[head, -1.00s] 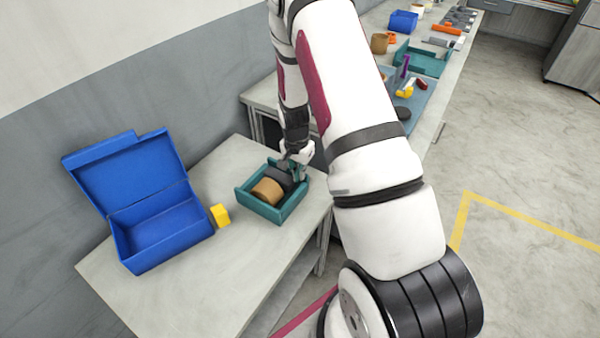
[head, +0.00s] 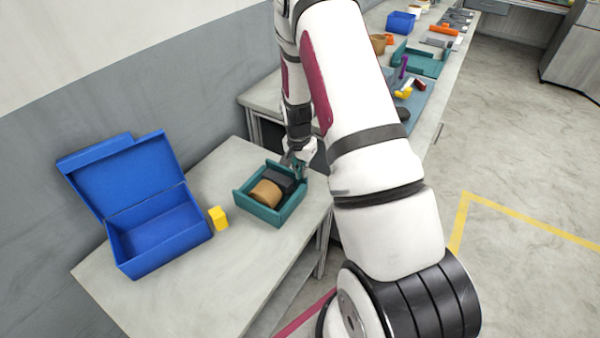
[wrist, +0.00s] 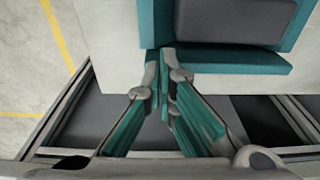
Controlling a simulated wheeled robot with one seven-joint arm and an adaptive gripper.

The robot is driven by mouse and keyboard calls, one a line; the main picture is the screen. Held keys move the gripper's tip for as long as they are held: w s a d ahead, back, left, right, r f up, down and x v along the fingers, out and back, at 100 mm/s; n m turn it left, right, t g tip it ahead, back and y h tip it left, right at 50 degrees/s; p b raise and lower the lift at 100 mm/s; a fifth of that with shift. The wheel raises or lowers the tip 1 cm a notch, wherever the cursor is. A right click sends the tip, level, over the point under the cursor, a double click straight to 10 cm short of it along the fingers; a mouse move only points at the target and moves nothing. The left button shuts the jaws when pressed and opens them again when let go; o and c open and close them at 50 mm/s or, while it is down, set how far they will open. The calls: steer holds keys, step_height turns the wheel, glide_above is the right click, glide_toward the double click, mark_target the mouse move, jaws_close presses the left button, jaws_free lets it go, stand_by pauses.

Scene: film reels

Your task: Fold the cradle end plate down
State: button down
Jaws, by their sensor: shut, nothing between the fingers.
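The teal cradle (head: 259,213) sits on the light table, with a brown roll (head: 265,193) and a dark block (head: 285,180) inside. In the wrist view, a teal strip (wrist: 235,62) runs along the cradle's near end, beside the dark block (wrist: 235,20). It looks like the end plate; I cannot tell its exact angle. My gripper (head: 299,172) is at the cradle's back right corner in the head view. In the wrist view, my gripper (wrist: 165,52) is shut and empty, its tips at the strip's left end. Whether they touch it is unclear.
An open blue box (head: 160,235) and a small yellow block (head: 218,218) stand left of the cradle on the table (head: 200,295). The table's front is clear. Behind my arm, a long bench holds a teal tray (head: 425,62) and several other items.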

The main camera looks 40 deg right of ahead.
steer(key=shift+w+d+b, duration=0.25)
steer(key=shift+d+b, duration=0.05)
steer(key=shift+d, duration=0.4)
steer(key=shift+w+d+b, duration=0.2)
steer(key=shift+d+b, duration=0.1)
steer(key=shift+d, duration=0.35)
steer(key=shift+w+d+b, duration=0.25)
steer(key=shift+d+b, duration=0.05)
steer(key=shift+d, duration=0.4)
steer(key=shift+a, duration=0.15)
steer(key=shift+s+a+p, duration=0.2)
steer(key=shift+a, duration=0.3)
steer(key=shift+s+a+p, duration=0.2)
steer(key=shift+a, duration=0.3)
steer(key=shift+r+p, duration=0.95)
steer(key=shift+r, duration=2.05)
